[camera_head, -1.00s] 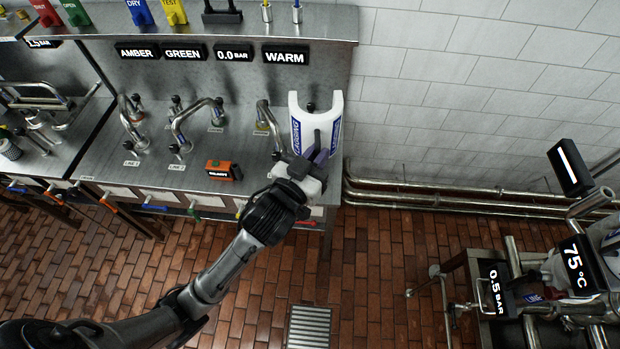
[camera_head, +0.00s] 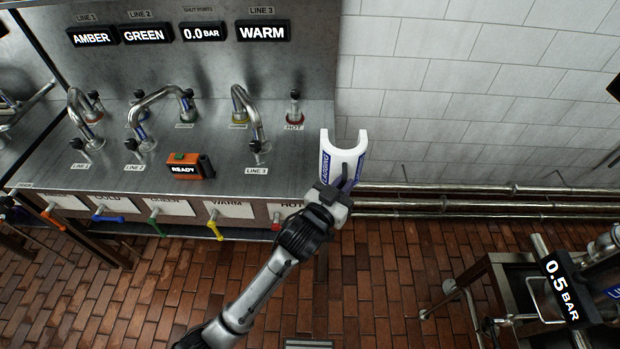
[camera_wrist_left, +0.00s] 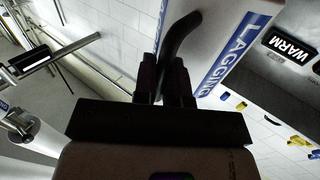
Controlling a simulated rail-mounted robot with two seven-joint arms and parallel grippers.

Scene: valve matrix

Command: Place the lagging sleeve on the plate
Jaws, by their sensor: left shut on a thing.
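The lagging sleeve (camera_head: 342,158) is a white, U-shaped shell with a blue "LAGGING" label and a dark handle. It is in the air beside the right end of the steel bench in the head view, upright with its opening up. My left gripper (camera_head: 337,188) is shut on its dark handle. The left wrist view shows the fingers (camera_wrist_left: 170,80) closed around the handle of the sleeve (camera_wrist_left: 215,40). My right gripper is not in view. I cannot make out a plate as such in these frames.
The steel bench (camera_head: 215,180) carries bent pipes, a capped HOT stub (camera_head: 294,108) and an orange READY box (camera_head: 188,166). Coloured valve levers line its front edge. Wall pipes (camera_head: 450,205) run to the right. A pipe stand (camera_head: 500,290) is at lower right; brick floor lies clear between.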

